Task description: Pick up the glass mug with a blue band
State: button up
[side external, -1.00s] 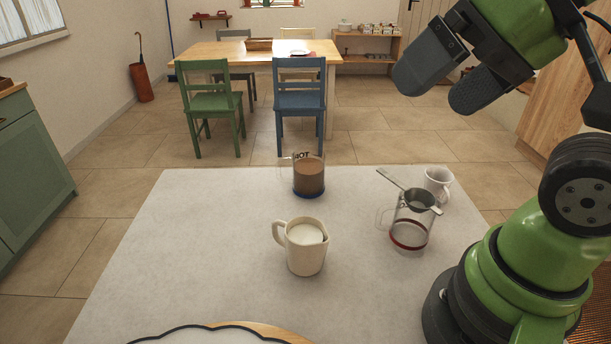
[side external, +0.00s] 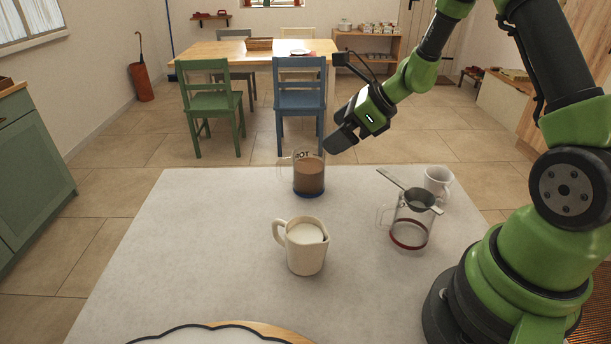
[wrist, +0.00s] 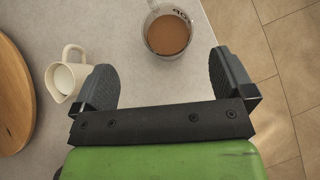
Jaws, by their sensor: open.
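The glass mug with a blue band (side external: 309,177) stands upright on the far part of the grey table, filled with a brown drink. Lettering shows near its rim and its handle points left in the side view. In the wrist view the mug (wrist: 168,36) lies ahead of my gripper, between the lines of the two fingers. My gripper (side external: 338,138) is above and just right of the mug, tilted down toward it. In the wrist view my gripper (wrist: 165,82) is open with nothing between its fingers.
A cream pitcher of white liquid (side external: 305,247) stands nearer the camera. A glass mug with a red band (side external: 409,236) carries a metal strainer (side external: 418,200), beside a white mug (side external: 437,184). A round wooden board (wrist: 14,95) lies at the near edge.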

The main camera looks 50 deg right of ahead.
aim_at(306, 154)
jog(key=shift+m, duration=0.4)
jog(key=shift+d+x, duration=0.25)
jog(key=shift+x, duration=2.4)
jog(key=shift+d+x, duration=0.2)
jog(key=shift+x, duration=2.45)
jog(key=shift+w, duration=0.1)
jog(key=c, duration=1.5)
jog(key=shift+r, duration=4.95)
